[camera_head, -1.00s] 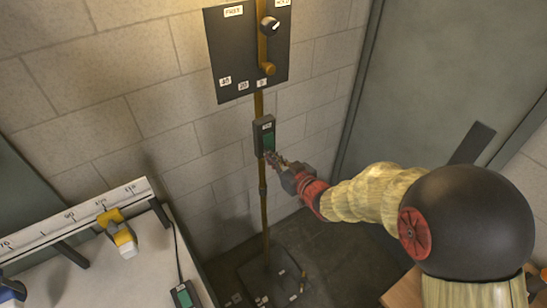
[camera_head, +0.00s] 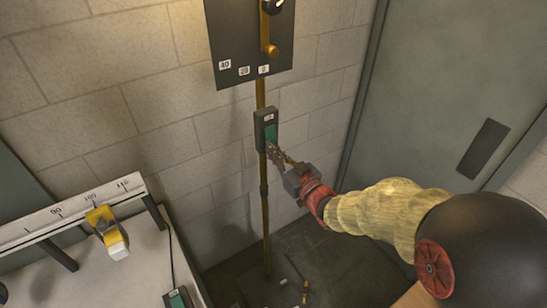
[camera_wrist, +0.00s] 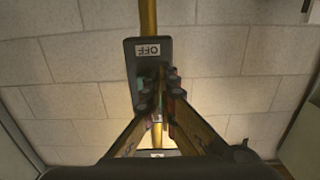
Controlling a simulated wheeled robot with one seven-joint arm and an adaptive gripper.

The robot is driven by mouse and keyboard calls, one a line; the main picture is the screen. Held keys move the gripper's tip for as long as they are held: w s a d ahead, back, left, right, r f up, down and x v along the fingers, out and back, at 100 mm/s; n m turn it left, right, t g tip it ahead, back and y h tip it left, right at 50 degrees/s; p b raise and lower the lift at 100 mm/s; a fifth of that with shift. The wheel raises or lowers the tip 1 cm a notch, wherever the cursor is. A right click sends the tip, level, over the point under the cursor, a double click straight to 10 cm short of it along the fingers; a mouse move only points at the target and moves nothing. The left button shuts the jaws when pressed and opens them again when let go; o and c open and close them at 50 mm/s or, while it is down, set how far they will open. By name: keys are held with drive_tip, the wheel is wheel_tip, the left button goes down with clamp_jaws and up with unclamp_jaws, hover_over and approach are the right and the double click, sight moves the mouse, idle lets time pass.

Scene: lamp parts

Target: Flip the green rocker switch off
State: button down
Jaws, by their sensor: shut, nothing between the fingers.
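The green rocker switch (camera_head: 270,132) sits in a dark box on a brass pole, in front of the block wall. In the wrist view the box (camera_wrist: 149,49) shows a label that reads OFF, upside down. My gripper (camera_head: 276,153) is at the lower end of the rocker, its fingertips close to or touching it; I cannot tell which. In the wrist view my gripper (camera_wrist: 163,95) has its fingertips together over the box and hides most of the rocker. Nothing shows between the fingers. Which way the rocker is tilted is not clear.
A dark panel (camera_head: 235,45) with a knob and slider is on the pole above the box. A white bench (camera_head: 135,270) with a ruler rail (camera_head: 75,212), a yellow clip (camera_head: 105,230) and another green switch box (camera_head: 178,298) stands at the left. A grey door (camera_head: 450,100) is at the right.

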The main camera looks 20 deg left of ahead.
drive_tip(key=b, duration=0.3)
drive_tip(key=f+t+y+b, duration=0.1)
drive_tip(key=b, duration=0.2)
drive_tip(key=shift+w+a+y, duration=0.15)
drive_tip(key=shift+a+y, duration=0.05)
drive_tip(key=shift+y, duration=0.1)
idle(0.4)
drive_tip(key=shift+b, duration=0.35)
